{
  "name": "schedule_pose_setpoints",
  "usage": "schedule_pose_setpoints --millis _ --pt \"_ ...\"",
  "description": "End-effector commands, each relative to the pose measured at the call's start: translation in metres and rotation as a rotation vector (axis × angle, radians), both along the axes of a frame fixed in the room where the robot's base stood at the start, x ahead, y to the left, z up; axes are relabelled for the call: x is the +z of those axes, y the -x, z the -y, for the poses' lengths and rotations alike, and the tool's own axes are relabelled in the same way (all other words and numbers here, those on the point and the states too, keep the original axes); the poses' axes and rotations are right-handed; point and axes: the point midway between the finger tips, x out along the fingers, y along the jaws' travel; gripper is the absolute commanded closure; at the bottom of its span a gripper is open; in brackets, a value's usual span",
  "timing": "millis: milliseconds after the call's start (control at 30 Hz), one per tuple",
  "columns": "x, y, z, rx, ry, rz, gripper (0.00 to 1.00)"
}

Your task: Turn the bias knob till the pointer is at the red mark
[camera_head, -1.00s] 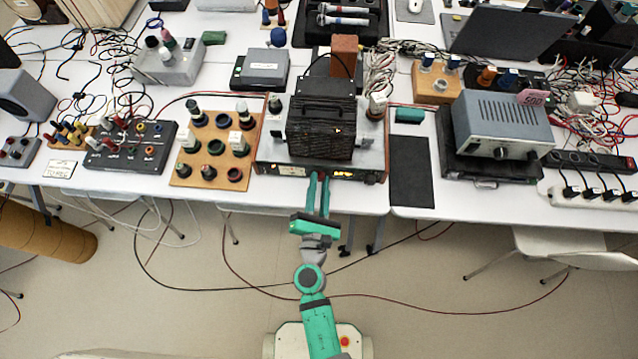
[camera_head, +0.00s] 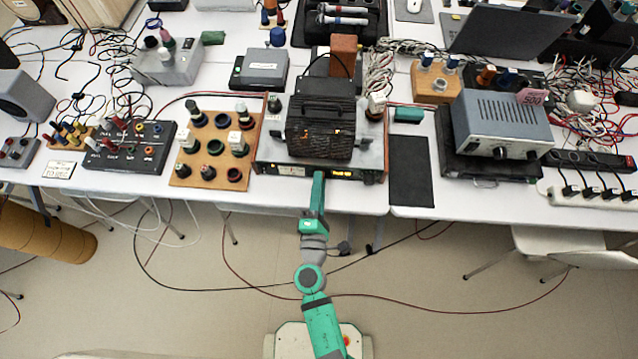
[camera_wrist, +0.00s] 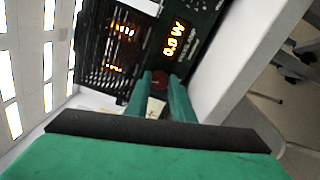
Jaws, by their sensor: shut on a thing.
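The bias knob (camera_wrist: 159,77) is a small dark reddish knob between my fingertips in the wrist view. It sits on the dark front panel of the unit, beside an orange readout (camera_wrist: 173,39) of 0.0 W. Its pointer and the red mark cannot be made out. My gripper (camera_head: 319,174) reaches the front of the unit (camera_head: 267,166) from below and is shut on the knob. The fingers line up one behind the other in the head view, where they hide the knob.
A black caged box (camera_head: 320,125) stands on the unit. A wooden board with several dark sockets (camera_head: 212,160) is close on the left. A black mat (camera_head: 411,170) lies on the right. The floor before the table is open apart from loose cables.

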Motion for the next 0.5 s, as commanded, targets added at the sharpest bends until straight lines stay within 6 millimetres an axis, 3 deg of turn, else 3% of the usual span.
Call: schedule_pose_setpoints --millis 500 --pt "-0.0012 0.0007 -0.0003 0.000 -0.063 0.001 1.00"
